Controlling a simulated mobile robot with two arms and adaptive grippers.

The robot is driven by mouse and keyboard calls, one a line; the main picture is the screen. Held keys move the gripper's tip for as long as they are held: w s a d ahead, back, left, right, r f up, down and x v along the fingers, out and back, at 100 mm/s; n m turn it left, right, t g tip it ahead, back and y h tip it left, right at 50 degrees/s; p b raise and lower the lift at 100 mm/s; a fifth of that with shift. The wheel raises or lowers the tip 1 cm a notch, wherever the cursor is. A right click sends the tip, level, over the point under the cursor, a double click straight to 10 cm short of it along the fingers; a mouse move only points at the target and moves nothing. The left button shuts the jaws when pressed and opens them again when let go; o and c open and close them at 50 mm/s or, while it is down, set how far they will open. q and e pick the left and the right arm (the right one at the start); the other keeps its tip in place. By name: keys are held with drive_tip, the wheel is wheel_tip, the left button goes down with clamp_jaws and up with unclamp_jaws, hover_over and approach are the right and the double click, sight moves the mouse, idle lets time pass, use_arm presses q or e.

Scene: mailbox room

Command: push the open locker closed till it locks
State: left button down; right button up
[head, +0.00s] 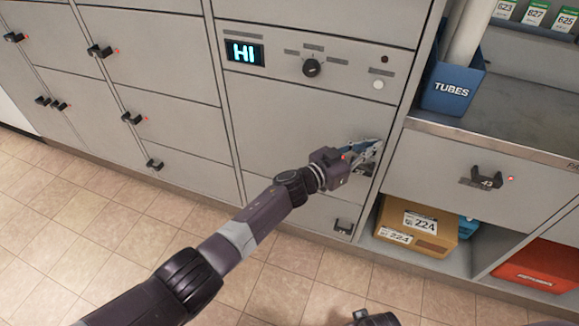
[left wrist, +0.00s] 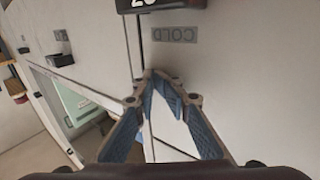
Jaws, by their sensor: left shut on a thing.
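The grey locker door (head: 300,125) below the display panel looks nearly flush with the cabinet front. I cannot tell if a small gap remains. My left gripper (head: 370,151) is at the right side of this door, above a small label. In the left wrist view, my left gripper (left wrist: 150,76) has its blue-padded fingers drawn together at the tips, beside a door seam. What lies between them is hard to make out. A black handle (left wrist: 165,4) and a "COLD" label (left wrist: 174,35) are beyond the tips.
A panel with a lit "HI" display (head: 244,53) and a knob (head: 311,68) is above the door. To the right are a blue tubes bin (head: 453,88), a handled drawer (head: 487,176) and a cardboard box (head: 417,225) on a low shelf. The tiled floor (head: 90,225) in front is clear.

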use_arm(q)
drive_tip(key=shift+d+r, duration=0.15)
drive_tip(key=shift+r, duration=0.4)
drive_tip(key=f+v, duration=0.1)
drive_tip(key=v, duration=1.1)
drive_tip(key=shift+a, duration=0.3)
use_arm(e)
drive_tip(key=shift+d, duration=0.1)
